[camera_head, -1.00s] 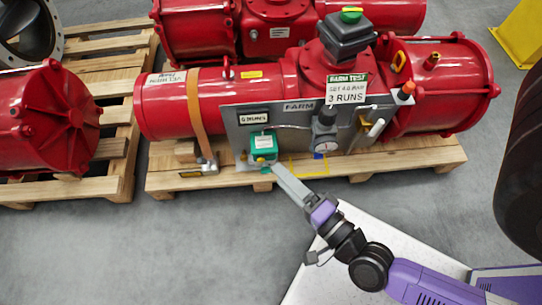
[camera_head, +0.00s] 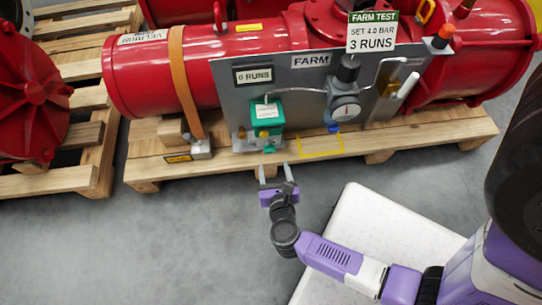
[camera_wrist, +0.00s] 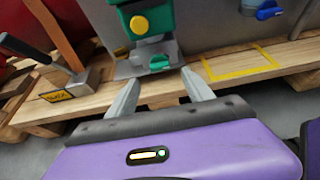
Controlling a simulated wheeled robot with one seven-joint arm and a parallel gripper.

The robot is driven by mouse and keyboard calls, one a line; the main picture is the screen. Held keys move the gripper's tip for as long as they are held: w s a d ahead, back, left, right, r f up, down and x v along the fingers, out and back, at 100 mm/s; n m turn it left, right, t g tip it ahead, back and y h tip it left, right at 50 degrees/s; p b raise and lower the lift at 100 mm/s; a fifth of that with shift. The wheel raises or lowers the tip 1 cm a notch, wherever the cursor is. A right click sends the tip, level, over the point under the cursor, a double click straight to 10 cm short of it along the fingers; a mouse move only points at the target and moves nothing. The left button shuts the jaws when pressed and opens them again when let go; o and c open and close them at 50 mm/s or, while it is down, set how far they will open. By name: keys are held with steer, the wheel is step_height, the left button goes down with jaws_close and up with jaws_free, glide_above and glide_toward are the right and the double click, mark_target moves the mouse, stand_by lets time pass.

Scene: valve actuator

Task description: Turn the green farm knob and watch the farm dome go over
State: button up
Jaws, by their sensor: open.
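A small green knob (camera_head: 269,148) sits low on the grey base below a green box (camera_head: 267,113) with a yellow button. In the wrist view the green knob (camera_wrist: 160,63) lies between the fingers and beyond their tips. My gripper (camera_head: 274,168) is open and empty, its two fingers pointing at the knob from the front, apparently not touching it. In the wrist view the fingers of my gripper (camera_wrist: 161,84) are spread either side of the knob. The dome is above the top of the present head view. The counter plate (camera_head: 254,75) reads 0 RUNS.
The grey FARM panel (camera_head: 310,60) carries a gauge (camera_head: 345,109) and a blue knob (camera_head: 333,128) right of the green box. The red actuator (camera_head: 150,80) rests on a wooden pallet (camera_head: 400,137). Grey floor in front is clear.

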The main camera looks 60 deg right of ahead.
mark_target(270, 150)
steer(key=b+x, duration=0.2)
steer(key=x, duration=0.5)
steer(key=shift+r, duration=0.1)
steer(key=shift+c, duration=0.2)
jaws_close()
